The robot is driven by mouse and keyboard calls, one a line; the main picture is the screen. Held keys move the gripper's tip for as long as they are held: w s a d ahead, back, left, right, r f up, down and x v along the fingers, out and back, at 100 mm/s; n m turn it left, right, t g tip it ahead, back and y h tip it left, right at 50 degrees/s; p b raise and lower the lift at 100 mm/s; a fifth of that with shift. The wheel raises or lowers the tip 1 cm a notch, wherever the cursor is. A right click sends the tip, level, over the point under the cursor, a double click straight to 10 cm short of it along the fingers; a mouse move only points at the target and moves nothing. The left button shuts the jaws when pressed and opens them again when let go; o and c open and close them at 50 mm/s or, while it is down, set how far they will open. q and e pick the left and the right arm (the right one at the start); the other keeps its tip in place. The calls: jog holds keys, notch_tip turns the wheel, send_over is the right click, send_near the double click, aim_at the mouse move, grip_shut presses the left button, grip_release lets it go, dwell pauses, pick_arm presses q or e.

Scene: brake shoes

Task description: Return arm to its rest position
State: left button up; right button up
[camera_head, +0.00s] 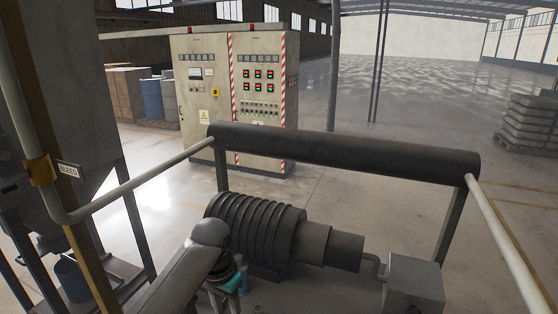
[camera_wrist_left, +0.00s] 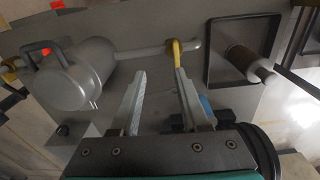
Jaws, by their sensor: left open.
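My left arm (camera_head: 190,270) comes in from the bottom left in the head view, in front of the ribbed motor. Its teal-banded wrist (camera_head: 230,284) hangs near the bottom middle, and the fingers are not clear there. In the left wrist view my left gripper (camera_wrist_left: 161,72) shows two metal fingers standing apart with nothing between them. The fingertips appear just below a grey pipe with a yellow ring (camera_wrist_left: 173,50); I cannot tell whether they touch it. My right gripper is in neither view.
A thick dark roller (camera_head: 340,152) spans above the ribbed motor (camera_head: 258,230). Railings flank both sides. A control cabinet (camera_head: 205,110) stands behind. The wrist view shows a grey canister (camera_wrist_left: 75,78) and a knobbed rod (camera_wrist_left: 248,64) in a dark square frame. Open floor lies beyond.

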pick_arm(q)
jog(key=s+d+f+t+h, duration=0.1)
jog(key=s+f, duration=0.2)
jog(key=s, duration=0.4)
jog(key=s+d+f+t, duration=0.1)
jog(key=s+f, duration=0.2)
jog(key=s, duration=0.4)
jog(key=s+a+r+n+t+y, duration=0.1)
jog(key=s+a+r, duration=0.15)
jog(key=s, duration=0.35)
jog(key=s+a+r+n, duration=0.1)
jog(key=s+a+n, duration=0.15)
jog(key=s, duration=0.35)
notch_tip(320, 180, down, 32)
jog(key=s+m+g+b, duration=0.1)
jog(key=s+b, duration=0.1)
jog(key=b, duration=0.8)
jog(key=s+a+f+b, duration=0.1)
jog(key=s+f+b, duration=0.4)
jog(key=f, duration=0.6)
jog(key=s+a+f+g+b, duration=0.1)
jog(key=s+f+b, duration=0.4)
jog(key=s+f, duration=0.5)
notch_tip(320, 180, down, 2)
jog(key=shift+s+a+f, duration=0.25)
jog(key=shift+s+a, duration=0.05)
jog(key=shift+a, duration=0.4)
